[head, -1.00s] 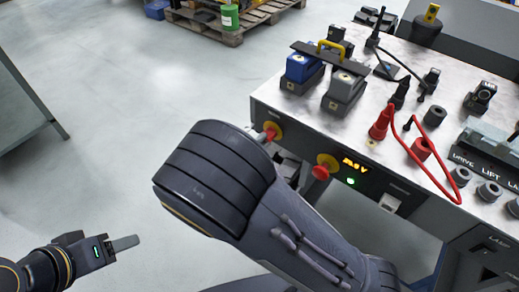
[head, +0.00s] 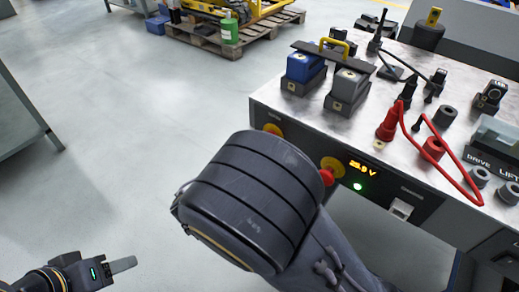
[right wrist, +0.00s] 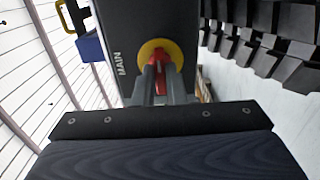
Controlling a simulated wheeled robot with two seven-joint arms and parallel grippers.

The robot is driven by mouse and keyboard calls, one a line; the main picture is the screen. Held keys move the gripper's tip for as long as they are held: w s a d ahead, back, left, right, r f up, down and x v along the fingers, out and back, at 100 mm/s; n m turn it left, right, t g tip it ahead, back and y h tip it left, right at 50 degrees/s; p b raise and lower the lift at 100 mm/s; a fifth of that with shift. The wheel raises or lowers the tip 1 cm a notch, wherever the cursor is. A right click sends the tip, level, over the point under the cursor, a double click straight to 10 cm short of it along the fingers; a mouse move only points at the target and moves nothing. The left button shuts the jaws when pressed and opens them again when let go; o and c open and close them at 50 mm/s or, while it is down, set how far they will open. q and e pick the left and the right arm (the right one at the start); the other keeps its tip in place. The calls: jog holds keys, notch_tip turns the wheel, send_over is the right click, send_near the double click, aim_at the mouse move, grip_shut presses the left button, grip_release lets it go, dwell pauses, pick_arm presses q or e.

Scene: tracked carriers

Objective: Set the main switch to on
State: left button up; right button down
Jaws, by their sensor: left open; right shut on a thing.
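The main switch is a red handle on a yellow disc, with the word MAIN beside it, in the right wrist view (right wrist: 158,49). My right gripper (right wrist: 161,80) is shut on the red handle, with one finger on each side of it. In the head view the yellow disc of the main switch (head: 272,129) shows on the front panel at the left, its handle hidden behind my right arm. My right gripper is hidden there too. My left gripper (head: 122,265) is open and empty at the lower left, over the floor, away from the console.
A second yellow disc with a red knob (head: 333,168) sits right of the main switch, beside a lit amber display (head: 367,169) and green lamp (head: 358,187). The console top (head: 290,113) bears two battery blocks, a red cable and sockets. Open floor lies left.

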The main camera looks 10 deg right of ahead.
jog(key=c, duration=1.5)
grip_release()
jog(key=p+v, duration=0.1)
jog(key=v, duration=0.7)
